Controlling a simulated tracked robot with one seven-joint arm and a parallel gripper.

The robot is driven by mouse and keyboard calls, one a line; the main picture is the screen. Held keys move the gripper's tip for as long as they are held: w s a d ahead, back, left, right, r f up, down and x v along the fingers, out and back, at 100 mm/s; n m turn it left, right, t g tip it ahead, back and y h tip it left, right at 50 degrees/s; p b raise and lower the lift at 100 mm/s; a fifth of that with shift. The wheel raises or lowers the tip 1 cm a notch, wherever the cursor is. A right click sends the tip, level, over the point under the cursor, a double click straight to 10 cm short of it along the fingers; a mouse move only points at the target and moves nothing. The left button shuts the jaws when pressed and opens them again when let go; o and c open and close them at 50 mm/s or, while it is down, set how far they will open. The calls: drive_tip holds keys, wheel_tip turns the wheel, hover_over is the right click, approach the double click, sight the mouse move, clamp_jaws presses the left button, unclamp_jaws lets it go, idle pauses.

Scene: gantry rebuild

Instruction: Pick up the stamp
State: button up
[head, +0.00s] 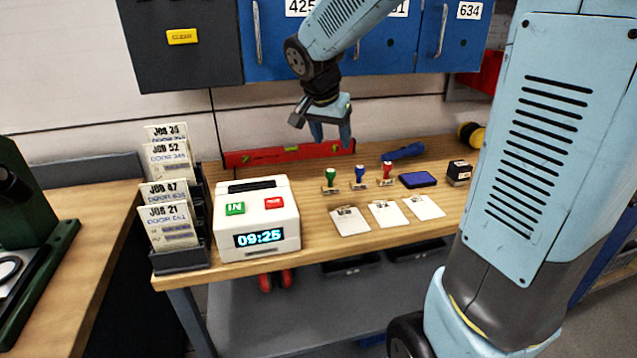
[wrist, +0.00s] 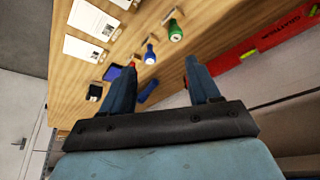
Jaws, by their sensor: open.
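Three stamps stand in a row on the wooden bench in the head view: a green-handled stamp (head: 330,178), a blue-handled stamp (head: 359,175) and a red-handled stamp (head: 386,173). A dark block (head: 458,172), perhaps another stamp, stands to their right beyond the blue ink pad (head: 418,180). My gripper (head: 330,138) is open and empty, pointing down behind and above the row, near the red level. In the wrist view, the green stamp (wrist: 175,31) and blue stamp (wrist: 150,54) show beyond my open fingers (wrist: 160,72). The red stamp is partly hidden there, behind a finger.
A white time clock (head: 257,222) and card rack (head: 178,260) stand at the left. Three white cards (head: 386,213) lie in front of the stamps. A red level (head: 285,154) and a blue tool (head: 403,152) lie behind. Blue cabinets (head: 385,50) hang above.

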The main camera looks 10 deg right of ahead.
sight(330, 171)
drive_tip(key=shift+m, duration=0.5)
drive_tip(key=w+f, duration=0.2)
drive_tip(key=f, duration=0.1)
drive_tip(key=w+f, duration=0.1)
drive_tip(key=f, duration=0.2)
drive_tip(key=w+f, duration=0.2)
drive_tip(key=f, duration=0.1)
drive_tip(key=shift+w+d+f, duration=0.25)
drive_tip(key=shift+w, duration=0.1)
drive_tip(key=shift+x, duration=2.7)
drive_tip(key=shift+s+d, duration=0.15)
drive_tip(key=shift+s, duration=0.05)
clamp_jaws()
drive_tip(key=shift+r, duration=0.1)
